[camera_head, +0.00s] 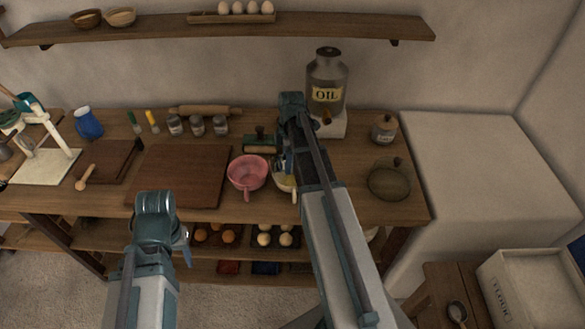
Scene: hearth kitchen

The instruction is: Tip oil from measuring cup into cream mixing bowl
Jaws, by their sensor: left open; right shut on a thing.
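A pale cream bowl (279,184) with a short handle stands near the table's front edge, partly covered by my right arm. Something yellow (289,182) shows inside its outline; I cannot tell if it is oil or part of the cup. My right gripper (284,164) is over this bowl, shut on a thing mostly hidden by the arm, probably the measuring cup. I cannot make out the cup's tilt. My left gripper (184,235) is open, in front of the table's edge, mostly hidden by its own arm and apart from the bowl.
A pink bowl with a handle (247,174) stands just left of the cream bowl. A dark board (180,175) lies further left. An oil jar (326,78) stands at the back. A lidded green dish (389,181) and a small jar (384,129) are at the right.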

